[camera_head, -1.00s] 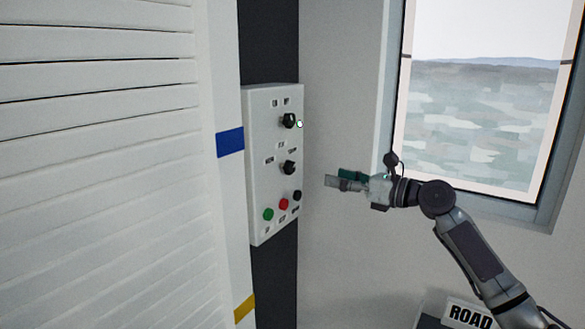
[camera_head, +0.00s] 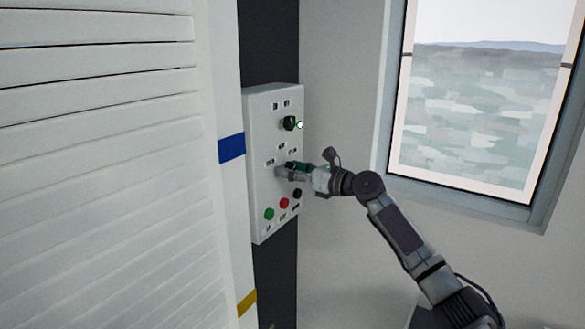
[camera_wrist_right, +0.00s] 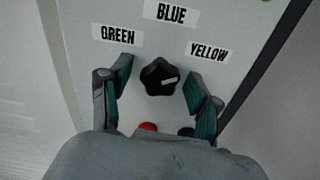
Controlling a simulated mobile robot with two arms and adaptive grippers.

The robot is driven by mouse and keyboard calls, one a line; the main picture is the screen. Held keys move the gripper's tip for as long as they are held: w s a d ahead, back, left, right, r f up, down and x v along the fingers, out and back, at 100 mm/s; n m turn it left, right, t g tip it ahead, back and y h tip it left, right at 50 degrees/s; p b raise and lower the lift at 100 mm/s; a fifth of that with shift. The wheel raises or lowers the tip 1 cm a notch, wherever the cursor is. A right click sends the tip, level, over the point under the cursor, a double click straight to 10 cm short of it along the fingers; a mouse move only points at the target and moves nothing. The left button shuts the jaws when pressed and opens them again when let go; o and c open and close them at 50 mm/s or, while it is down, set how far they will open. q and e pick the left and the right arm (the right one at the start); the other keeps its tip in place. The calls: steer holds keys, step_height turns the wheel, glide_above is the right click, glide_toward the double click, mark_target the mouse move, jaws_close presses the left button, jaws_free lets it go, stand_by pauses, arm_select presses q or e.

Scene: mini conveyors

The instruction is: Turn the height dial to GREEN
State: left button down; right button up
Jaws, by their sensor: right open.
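The black height dial (camera_wrist_right: 160,77) shows in the right wrist view, with labels GREEN (camera_wrist_right: 117,34), BLUE (camera_wrist_right: 171,13) and YELLOW (camera_wrist_right: 209,52) around it. Its pale pointer mark faces right, towards the YELLOW side. My right gripper (camera_head: 285,169) is at the panel, over the dial, which it mostly hides in the head view. In the wrist view its fingers are open, one on each side of the dial, with visible gaps to it. My left gripper is not in view.
The white control panel (camera_head: 262,215) also has an upper black knob (camera_head: 289,123) with a small light beside it. Green (camera_head: 269,214), red (camera_head: 284,203) and black (camera_head: 297,193) buttons sit below the dial. A slatted white surface (camera_head: 100,180) fills the left; a window is right.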

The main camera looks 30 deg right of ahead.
steer(key=shift+c, duration=0.3)
steer(key=c, duration=1.1)
